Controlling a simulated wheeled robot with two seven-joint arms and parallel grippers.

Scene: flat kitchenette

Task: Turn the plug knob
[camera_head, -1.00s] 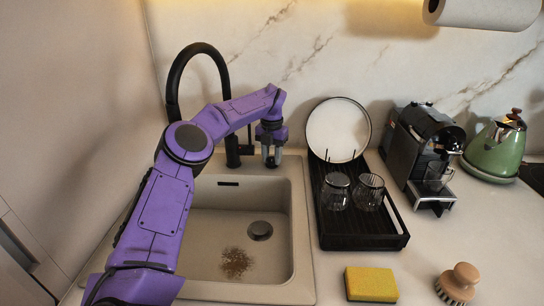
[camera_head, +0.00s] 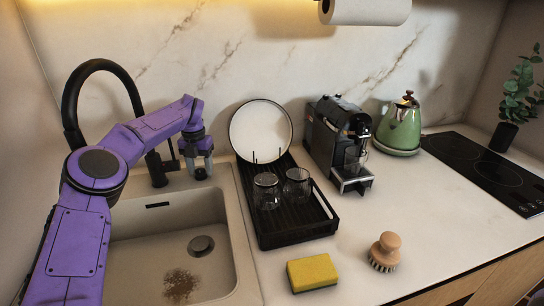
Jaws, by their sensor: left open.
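My left arm, purple, reaches over the sink (camera_head: 240,240) from the left. My left gripper (camera_head: 199,168) points down over the sink's back ledge, right of the black tap (camera_head: 157,170). Its jaws are open. A small dark knob (camera_head: 201,174) shows at the fingertips, mostly hidden by them; I cannot tell whether they touch it. The round drain plug (camera_head: 201,245) sits in the basin floor. My right gripper is not in view.
A black drying rack (camera_head: 295,228) with a plate (camera_head: 261,131) and two glasses stands right of the sink. Brown dirt (camera_head: 180,286) lies in the basin. A yellow sponge (camera_head: 312,272), brush (camera_head: 385,250), coffee machine (camera_head: 335,135), green kettle (camera_head: 400,128) and hob (camera_head: 490,168) stand farther right.

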